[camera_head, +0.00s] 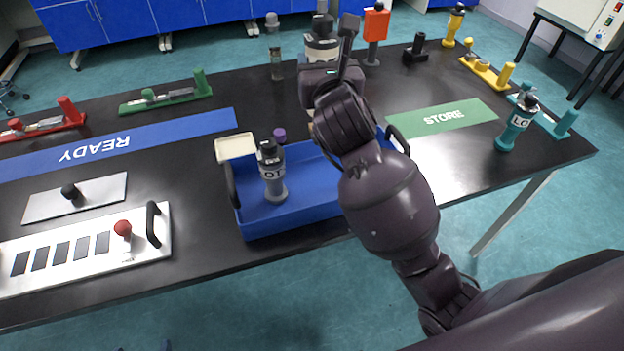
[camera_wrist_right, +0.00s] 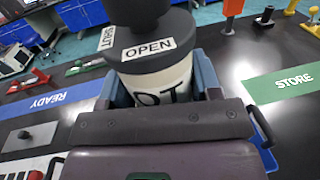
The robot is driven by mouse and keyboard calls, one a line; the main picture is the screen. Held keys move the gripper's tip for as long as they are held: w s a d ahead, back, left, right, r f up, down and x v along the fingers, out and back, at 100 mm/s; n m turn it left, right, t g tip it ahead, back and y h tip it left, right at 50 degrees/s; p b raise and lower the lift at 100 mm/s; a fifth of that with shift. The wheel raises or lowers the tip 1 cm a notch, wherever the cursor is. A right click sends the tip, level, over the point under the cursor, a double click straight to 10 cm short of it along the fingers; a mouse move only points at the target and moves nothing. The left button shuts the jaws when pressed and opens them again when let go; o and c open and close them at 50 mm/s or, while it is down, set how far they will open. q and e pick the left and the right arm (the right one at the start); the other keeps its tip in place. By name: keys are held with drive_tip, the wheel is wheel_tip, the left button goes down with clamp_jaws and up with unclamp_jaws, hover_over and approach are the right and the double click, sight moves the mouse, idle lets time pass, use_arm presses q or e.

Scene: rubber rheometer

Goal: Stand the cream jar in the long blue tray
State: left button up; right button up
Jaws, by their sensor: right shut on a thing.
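The cream jar (camera_head: 321,53), with a black top, is at the far side of the table in the head view, partly hidden by my right gripper (camera_head: 324,66). In the wrist view the jar (camera_wrist_right: 160,82) is between the blue-grey fingers of my right gripper (camera_wrist_right: 158,90), which is shut on it. Labels OPEN and SHUT show on its black top. The jar's base is hidden, so I cannot tell whether it touches anything. The long blue tray (camera_head: 297,226) is nearer, with its right part behind my arm. My left gripper is not in view.
A grey jar (camera_head: 273,181) with a black top stands in the tray's left part. A cream dish (camera_head: 236,147) and a purple-topped item (camera_head: 279,134) are by its back edge. A small glass jar (camera_head: 276,65) and orange-topped stand (camera_head: 374,30) flank the cream jar.

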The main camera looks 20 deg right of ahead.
use_arm(q)
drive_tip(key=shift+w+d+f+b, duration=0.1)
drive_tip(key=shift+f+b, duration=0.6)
drive_tip(key=shift+b, duration=0.25)
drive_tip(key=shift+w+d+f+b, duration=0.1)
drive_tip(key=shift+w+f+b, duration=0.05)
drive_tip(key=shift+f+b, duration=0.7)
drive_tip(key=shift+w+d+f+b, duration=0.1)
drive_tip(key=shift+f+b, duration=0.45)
drive_tip(key=shift+b, duration=0.55)
use_arm(e)
wheel_tip(320, 180, down, 21)
drive_tip(key=shift+r, duration=0.2)
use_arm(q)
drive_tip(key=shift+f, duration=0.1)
use_arm(e)
drive_tip(key=shift+f, duration=0.25)
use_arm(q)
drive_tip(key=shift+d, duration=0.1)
use_arm(e)
drive_tip(key=o, duration=1)
drive_tip(key=shift+r, duration=0.1)
